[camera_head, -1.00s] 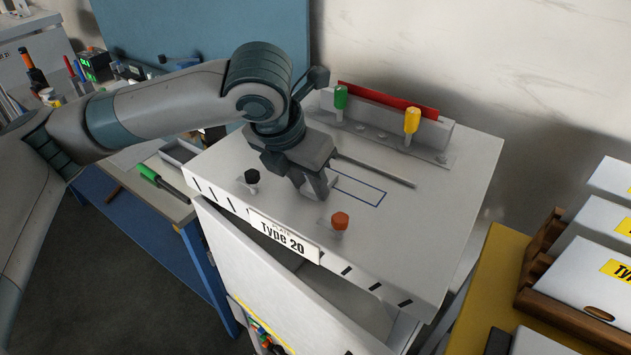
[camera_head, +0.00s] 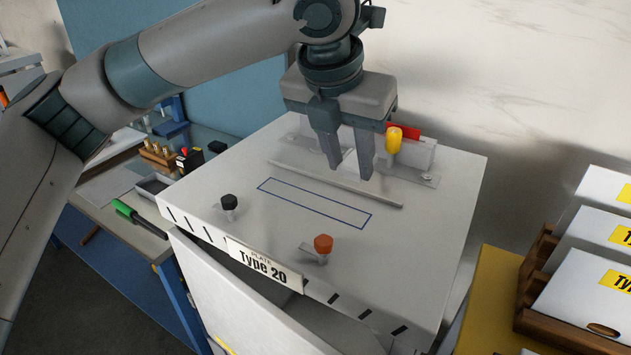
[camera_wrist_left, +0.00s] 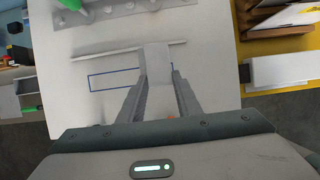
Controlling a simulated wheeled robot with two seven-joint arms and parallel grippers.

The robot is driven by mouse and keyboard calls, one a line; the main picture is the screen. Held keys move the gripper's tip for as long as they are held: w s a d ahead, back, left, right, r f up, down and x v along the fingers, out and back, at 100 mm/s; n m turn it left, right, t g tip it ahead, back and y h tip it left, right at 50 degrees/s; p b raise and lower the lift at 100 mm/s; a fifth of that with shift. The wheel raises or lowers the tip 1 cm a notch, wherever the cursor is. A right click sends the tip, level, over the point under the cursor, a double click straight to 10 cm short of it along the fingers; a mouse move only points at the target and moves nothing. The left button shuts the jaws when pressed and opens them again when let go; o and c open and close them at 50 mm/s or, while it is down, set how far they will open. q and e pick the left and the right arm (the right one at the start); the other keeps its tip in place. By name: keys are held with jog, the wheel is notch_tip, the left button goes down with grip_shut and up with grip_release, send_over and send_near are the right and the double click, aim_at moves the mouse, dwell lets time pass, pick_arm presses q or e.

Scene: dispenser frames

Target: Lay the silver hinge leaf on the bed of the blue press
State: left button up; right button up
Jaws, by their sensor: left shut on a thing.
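My left gripper (camera_head: 348,172) points down above the back part of a white-topped stand (camera_head: 420,215). It is shut on a flat pale grey plate, which I take to be the silver hinge leaf (camera_wrist_left: 158,66). The leaf shows between the fingers in the left wrist view; in the head view the fingers mostly hide it. A blue outlined rectangle (camera_head: 314,204) is printed on the white top, in front of the gripper, and looks empty. I see no part that is clearly a blue press. My right gripper is not in view.
A thin grey bar (camera_head: 330,184) lies behind the rectangle. A black knob (camera_head: 229,202) and an orange knob (camera_head: 323,243) stand in front. A yellow knob (camera_head: 394,140) stands at the back. White boxes (camera_head: 590,290) in a wooden rack are at right; a cluttered bench (camera_head: 115,190) is at left.

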pick_arm(q)
jog(key=shift+s+d+r, duration=0.1)
jog(key=shift+d+r, duration=0.3)
jog(key=shift+d, duration=0.25)
jog(key=shift+s+d+r, duration=0.1)
jog(key=shift+d+r, duration=0.3)
jog(key=shift+d, duration=0.25)
jog(key=shift+f+b, duration=0.4)
jog(key=shift+b, duration=0.2)
